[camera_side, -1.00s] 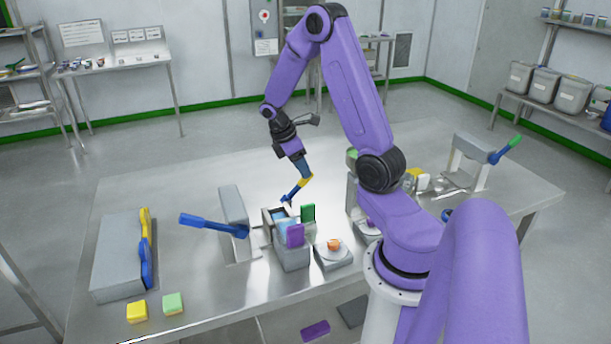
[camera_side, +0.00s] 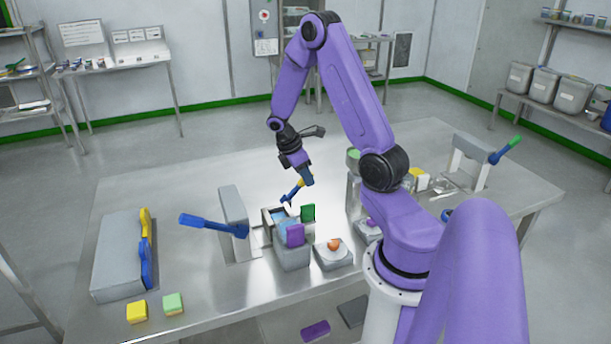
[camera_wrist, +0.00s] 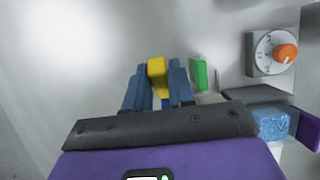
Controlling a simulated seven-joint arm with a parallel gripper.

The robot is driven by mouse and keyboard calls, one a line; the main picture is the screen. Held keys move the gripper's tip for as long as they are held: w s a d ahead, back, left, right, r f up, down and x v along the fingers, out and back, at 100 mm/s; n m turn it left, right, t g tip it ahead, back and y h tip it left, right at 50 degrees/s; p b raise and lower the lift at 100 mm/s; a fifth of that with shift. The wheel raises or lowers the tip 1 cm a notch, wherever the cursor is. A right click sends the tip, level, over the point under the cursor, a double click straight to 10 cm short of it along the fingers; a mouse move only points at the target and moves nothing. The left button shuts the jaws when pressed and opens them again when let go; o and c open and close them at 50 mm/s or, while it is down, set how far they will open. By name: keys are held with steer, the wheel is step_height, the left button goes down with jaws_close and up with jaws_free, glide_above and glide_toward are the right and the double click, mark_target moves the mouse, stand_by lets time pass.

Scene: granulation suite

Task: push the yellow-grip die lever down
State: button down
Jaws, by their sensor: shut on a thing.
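The die lever has a yellow grip (camera_side: 300,184) on a blue shaft (camera_side: 290,196) that slants down to the left, beside a small grey open-topped box (camera_side: 292,257) with blue contents. My gripper (camera_side: 304,180) is at the upper end of this lever, its fingers around the grip. In the wrist view the yellow grip (camera_wrist: 157,76) sits between the two blue fingers of my gripper (camera_wrist: 158,84), which are shut on it. The fingers hide part of the grip in the side view, and the lever's shaft is mostly hidden in the wrist view.
A grey upright with a blue lever (camera_side: 205,222) stands left of the box. A green tab (camera_side: 308,212), a purple tab (camera_side: 295,235) and an orange-knob dial (camera_side: 334,244) are close by. A green-grip lever (camera_side: 508,147) is at the right. The table behind the yellow-grip lever is clear.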

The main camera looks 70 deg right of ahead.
steer(key=shift+s+d+f+t+y, duration=0.3)
steer(key=shift+f+t+y, duration=0.2)
steer(key=shift+t+y, duration=0.05)
steer(key=shift+s+d+f+t+y, duration=0.3)
steer(key=shift+f+t+y, duration=0.15)
steer(key=shift+t+y, duration=0.1)
steer(key=c, duration=1)
jaws_free()
steer(key=shift+c, duration=0.2)
steer(key=shift+r, duration=0.15)
step_height(320, 180, up, 17)
steer(key=w+a, duration=0.1)
steer(key=shift+w+a, duration=0.25)
